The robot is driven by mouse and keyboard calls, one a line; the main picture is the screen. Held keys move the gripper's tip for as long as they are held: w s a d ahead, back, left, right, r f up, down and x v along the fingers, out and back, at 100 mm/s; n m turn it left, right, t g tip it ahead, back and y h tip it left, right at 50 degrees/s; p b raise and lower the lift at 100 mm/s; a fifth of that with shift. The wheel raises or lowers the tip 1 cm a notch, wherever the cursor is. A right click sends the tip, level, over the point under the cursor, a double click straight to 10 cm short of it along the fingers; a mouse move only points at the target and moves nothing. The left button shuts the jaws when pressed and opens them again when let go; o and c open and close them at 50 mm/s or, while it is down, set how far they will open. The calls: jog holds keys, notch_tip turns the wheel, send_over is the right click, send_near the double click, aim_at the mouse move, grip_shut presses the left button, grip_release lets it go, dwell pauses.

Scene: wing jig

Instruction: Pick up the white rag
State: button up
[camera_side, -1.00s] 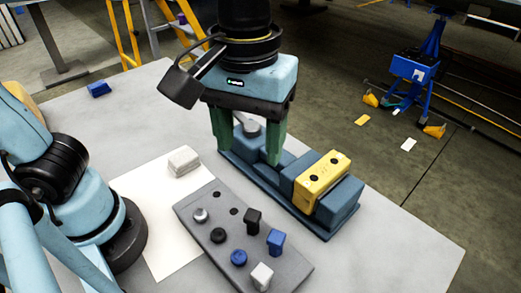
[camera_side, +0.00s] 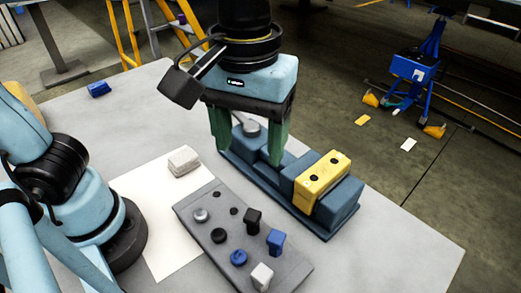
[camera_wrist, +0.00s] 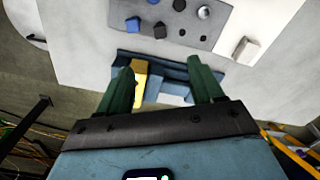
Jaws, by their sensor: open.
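The white rag (camera_side: 183,160) looks like a small folded block and lies on a white sheet on the table, left of the blue jig. It also shows in the wrist view (camera_wrist: 247,50), to the upper right of the fingers. My gripper (camera_side: 249,152) points down over the rear part of the blue jig, right of the rag and apart from it. In the wrist view its two green fingers (camera_wrist: 160,66) are spread wide with nothing held between them.
The blue jig (camera_side: 268,179) holds a yellow block (camera_side: 322,180) at its right end. A grey board (camera_side: 225,216) with several pegs and knobs lies in front of the rag. The white sheet (camera_side: 153,215) is mostly bare. A blue block (camera_side: 98,89) lies at the table's far left.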

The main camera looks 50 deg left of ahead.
jog(key=shift+o, duration=0.9)
jog(key=m, duration=0.5)
send_near(182, 157)
jog(key=shift+f, duration=5.05)
